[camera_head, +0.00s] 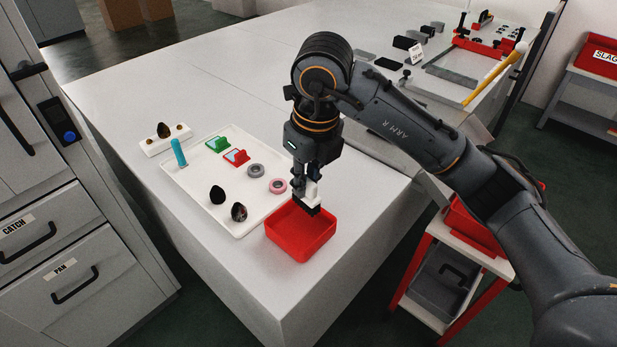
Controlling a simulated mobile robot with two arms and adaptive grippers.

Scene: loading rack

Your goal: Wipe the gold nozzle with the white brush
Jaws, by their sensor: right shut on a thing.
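My right gripper (307,178) points down and is shut on the white brush (311,194). The brush's dark bristles face down, over or just inside the open red box (300,247) near the table's front edge. The white block (166,141) at the back left of the tray holds a dark, pointed piece (163,129) between small gold-coloured spots. I cannot tell for sure which piece is the gold nozzle. My left gripper is out of view.
A white tray (180,184) holds a blue cylinder (179,152), green and red clip-like pieces, grey and pink rings, and two dark rounded pieces. The pale table (220,90) is clear behind it. A red-framed cart (440,275) stands at right.

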